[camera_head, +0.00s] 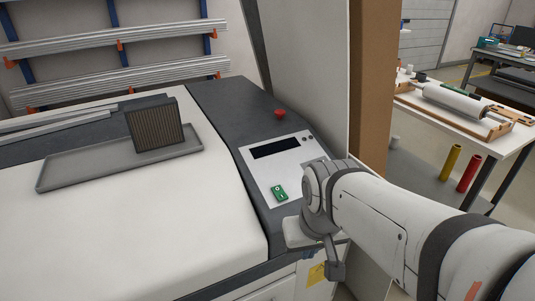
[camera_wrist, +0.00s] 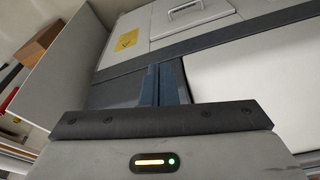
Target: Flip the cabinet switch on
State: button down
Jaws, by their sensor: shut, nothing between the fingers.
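The switch (camera_head: 279,192) is a small green rocker with white marks. It sits at the lower left of the light control panel (camera_head: 262,168), on the machine cabinet's dark sloping top (camera_head: 225,110). I cannot tell which side of the rocker is pressed. My arm reaches in from the right in the head view, its end just right of the switch and apart from it. In the wrist view my gripper (camera_wrist: 161,68) has its two blue-grey fingers together with nothing between them. The switch is not in the wrist view.
A red button (camera_head: 280,114) stands above the panel's dark display (camera_head: 274,148). A grey tray (camera_head: 75,176) with a ribbed block (camera_head: 155,124) lies on the white lid. A tall upright panel (camera_head: 310,70) rises behind the controls. The wrist view shows a handled drawer (camera_wrist: 190,18) and yellow label (camera_wrist: 127,40).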

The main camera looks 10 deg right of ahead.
jog(key=shift+d+r, duration=0.1)
jog(key=shift+d, duration=0.05)
notch_tip(320, 180, up, 10)
jog(key=n+p, duration=0.8)
jog(key=n, duration=1.3)
send_over(283, 197)
jog(key=s, duration=0.3)
jog(key=shift+d+y, duration=0.3)
jog(key=shift+d, duration=0.15)
jog(key=x, duration=0.4)
jog(key=p+x, duration=0.1)
jog(key=x, duration=0.9)
jog(key=shift+s+p, duration=0.25)
jog(key=shift+p, duration=0.1)
